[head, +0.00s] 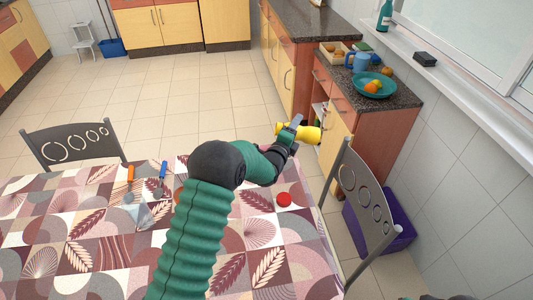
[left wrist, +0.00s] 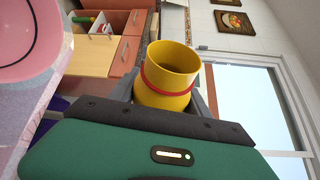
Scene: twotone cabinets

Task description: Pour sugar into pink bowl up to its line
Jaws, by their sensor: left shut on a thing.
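My left gripper (head: 292,133) is shut on a yellow cylindrical container, the likely sugar holder (head: 311,134). It is held beyond the table's far right edge and looks tipped on its side in the head view. In the left wrist view the container (left wrist: 166,84) has a red band and an open, dark mouth; I cannot make out sugar in it. Part of a pink round bowl (left wrist: 22,38) with a darker ring line shows at the left edge of the left wrist view. The bowl is not clearly visible in the head view, where my arm covers part of the table.
A red round thing (head: 284,199) lies on the patterned table (head: 100,230). Tools with orange (head: 130,173) and blue (head: 163,170) handles lie at its far side. Grey chairs stand at the far left (head: 75,145) and right (head: 365,200). A counter (head: 400,97) holds a teal fruit dish (head: 370,85).

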